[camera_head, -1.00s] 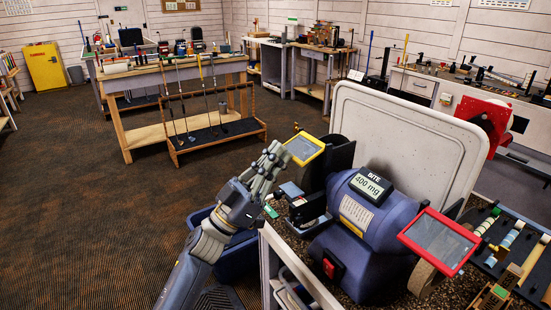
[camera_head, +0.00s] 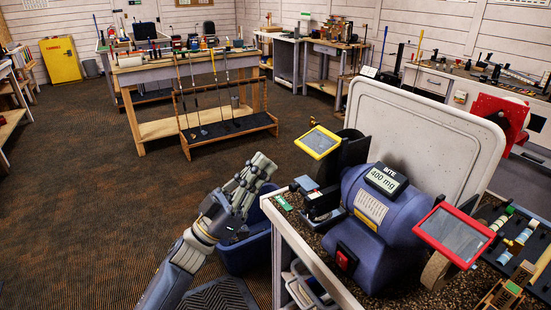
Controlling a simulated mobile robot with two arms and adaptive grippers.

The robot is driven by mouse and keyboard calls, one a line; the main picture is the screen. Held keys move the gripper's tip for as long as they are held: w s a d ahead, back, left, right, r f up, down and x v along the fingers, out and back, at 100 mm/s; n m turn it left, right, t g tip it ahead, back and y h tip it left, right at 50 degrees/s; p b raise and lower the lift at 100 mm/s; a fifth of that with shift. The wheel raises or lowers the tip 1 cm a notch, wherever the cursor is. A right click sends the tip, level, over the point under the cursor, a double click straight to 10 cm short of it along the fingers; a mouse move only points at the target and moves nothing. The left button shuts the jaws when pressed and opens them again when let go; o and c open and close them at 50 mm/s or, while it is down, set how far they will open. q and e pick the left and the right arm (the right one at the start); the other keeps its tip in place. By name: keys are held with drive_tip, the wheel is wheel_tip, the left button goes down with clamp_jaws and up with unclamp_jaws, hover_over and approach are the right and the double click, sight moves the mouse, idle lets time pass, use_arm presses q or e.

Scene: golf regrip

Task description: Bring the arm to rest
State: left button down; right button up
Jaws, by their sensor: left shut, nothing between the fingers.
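My left gripper (camera_head: 250,180) reaches up from the bottom of the camera_head view, with its fingers shut and nothing visible between them. It is in the air in front of the grinder bench (camera_head: 297,245), left of the bench corner and apart from the grinder. A blue bin (camera_head: 243,250) stands on the floor behind and below it, partly hidden by my arm. My right gripper does not show.
The blue bench grinder (camera_head: 375,215) with a yellow-framed shield (camera_head: 318,142) and a red-framed shield (camera_head: 453,235) is on the bench at right. A white board (camera_head: 425,130) stands behind it. A club rack (camera_head: 230,135) stands farther back. Carpet at left is clear.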

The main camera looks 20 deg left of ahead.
use_arm(q)
drive_tip(key=w+a+f+n+y, duration=0.35)
drive_tip(key=f+y, duration=0.25)
drive_tip(key=f, duration=0.6)
drive_tip(key=w+a+f+n+y, duration=0.2)
drive_tip(key=f+n+y, duration=0.3)
drive_tip(key=f, duration=0.8)
drive_tip(key=s+f+g+y, duration=0.2)
drive_tip(key=s+f+g, duration=0.15)
drive_tip(key=f, duration=0.85)
drive_tip(key=s+f+g+y, duration=0.2)
drive_tip(key=s+f+g, duration=0.15)
drive_tip(key=f, duration=0.85)
drive_tip(key=s+d+f+m+g+y, duration=0.2)
drive_tip(key=s+f+g, duration=0.6)
drive_tip(key=s+f, duration=1.9)
drive_tip(key=s+d+f+m+g, duration=0.1)
drive_tip(key=s+d+f+g, duration=0.1)
drive_tip(key=s, duration=1.5)
drive_tip(key=f+g, duration=0.1)
drive_tip(key=g, duration=0.1)
drive_tip(key=shift+d+g+h, duration=0.3)
drive_tip(key=shift+d+h, duration=0.05)
drive_tip(key=shift+h, duration=0.05)
